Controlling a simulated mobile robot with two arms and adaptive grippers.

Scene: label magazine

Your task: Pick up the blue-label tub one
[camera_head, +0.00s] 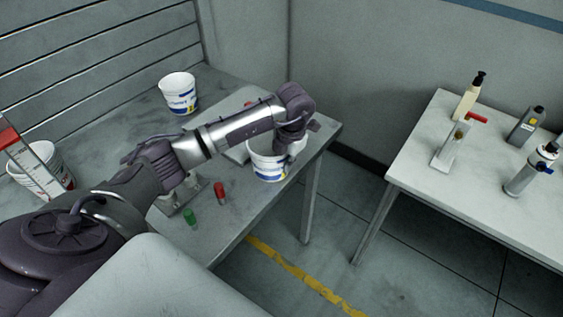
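A white tub with a blue and yellow label (267,168) stands at the right end of the left table. My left gripper (291,146) reaches down at this tub's right rim, and its fingers are partly hidden by the wrist and tub. I cannot tell whether they grip the rim. A second white tub with a blue and yellow label (178,95) stands upright at the back of the same table, clear of the arm. A third white tub (57,160) at the far left is partly hidden behind a label holder. My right gripper is not in view.
The left table (240,210) carries a red-topped label holder (35,165), a red piece (219,191) and a green piece (190,217). A separate white table (480,195) at right holds several bottles. Floor lies between the tables.

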